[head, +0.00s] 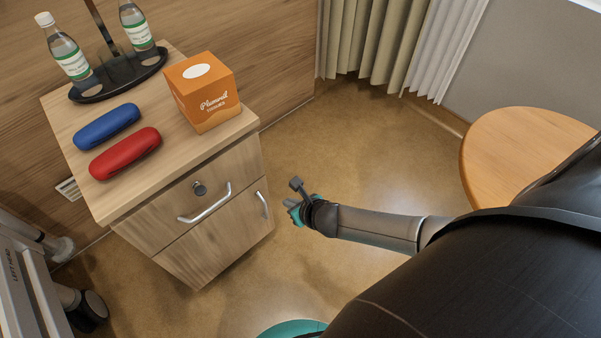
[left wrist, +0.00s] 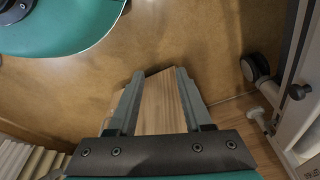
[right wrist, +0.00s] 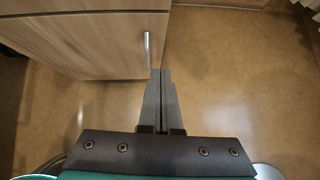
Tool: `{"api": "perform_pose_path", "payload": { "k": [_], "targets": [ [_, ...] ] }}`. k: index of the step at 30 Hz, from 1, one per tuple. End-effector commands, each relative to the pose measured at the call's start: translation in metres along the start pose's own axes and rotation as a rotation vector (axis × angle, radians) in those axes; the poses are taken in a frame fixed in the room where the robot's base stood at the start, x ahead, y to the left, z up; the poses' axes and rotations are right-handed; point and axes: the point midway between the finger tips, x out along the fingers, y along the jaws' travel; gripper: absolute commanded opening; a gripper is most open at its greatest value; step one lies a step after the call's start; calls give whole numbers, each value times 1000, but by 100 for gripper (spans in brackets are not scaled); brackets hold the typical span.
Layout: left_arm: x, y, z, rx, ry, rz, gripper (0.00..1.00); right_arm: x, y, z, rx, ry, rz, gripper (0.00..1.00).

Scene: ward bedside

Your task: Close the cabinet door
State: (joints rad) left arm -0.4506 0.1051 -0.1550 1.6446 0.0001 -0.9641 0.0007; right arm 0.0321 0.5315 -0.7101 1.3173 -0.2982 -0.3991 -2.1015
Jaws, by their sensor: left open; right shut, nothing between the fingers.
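The wooden bedside cabinet (head: 160,227) has a drawer with a lock and bar handle above a lower door (head: 222,240). The door looks flush or nearly flush with the front; I cannot tell whether a small gap is left. Its upright metal handle (head: 263,205) is near the right edge. My right gripper (head: 296,190) is shut and empty, just right of the handle and apart from it in the head view. In the right wrist view the fingertips (right wrist: 161,72) appear just below the handle (right wrist: 147,50). My left gripper (left wrist: 160,73) is open, with a wooden surface showing between its fingers.
On the cabinet top are a tissue box (head: 203,92), a red case (head: 126,153), a blue case (head: 107,126) and a black tray (head: 118,75) with two bottles. A bed frame with casters (head: 88,308) stands at left, a round table (head: 525,150) at right. Floor between is clear.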

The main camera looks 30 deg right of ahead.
Motion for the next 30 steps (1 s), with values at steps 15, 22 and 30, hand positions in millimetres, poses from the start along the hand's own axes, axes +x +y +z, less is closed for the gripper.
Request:
{"api": "perform_pose_path", "payload": {
  "k": [15,22,30],
  "targets": [
    [34,-14,36,10,-15,-19,50,-42,-3,0,-1,1,-1,0],
    [42,-19,48,12,-17,-25,50,-52,-4,0,0,1,-1,0],
    [45,-20,51,13,-16,-27,50,-55,-4,0,0,0,-1,0]
  ]
}}
